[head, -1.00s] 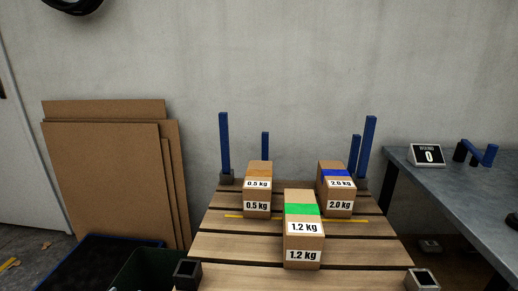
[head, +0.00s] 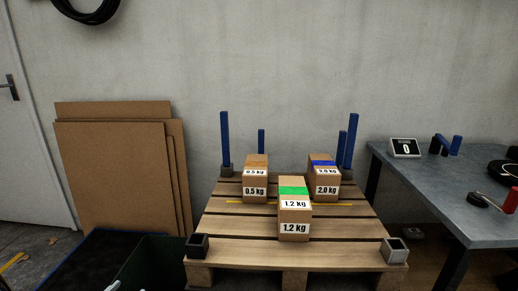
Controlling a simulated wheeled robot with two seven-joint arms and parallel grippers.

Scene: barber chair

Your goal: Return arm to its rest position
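Neither of my grippers nor my arms shows in the head view. Three cardboard boxes stand upright on a wooden pallet (head: 240,252). The 0.5 kg box (head: 256,176) with an orange-brown top band is at the back left. The 2.0 kg box (head: 323,177) with a blue band is at the back right. The 1.2 kg box (head: 294,210) with a green band is at the front middle. No box is being held in view.
Blue posts (head: 225,138) rise at the pallet's back corners. A grey table (head: 430,190) on the right holds a scale display (head: 404,148) reading 0. Cardboard sheets (head: 110,180) lean on the wall. A dark green bin (head: 155,262) stands at the front left.

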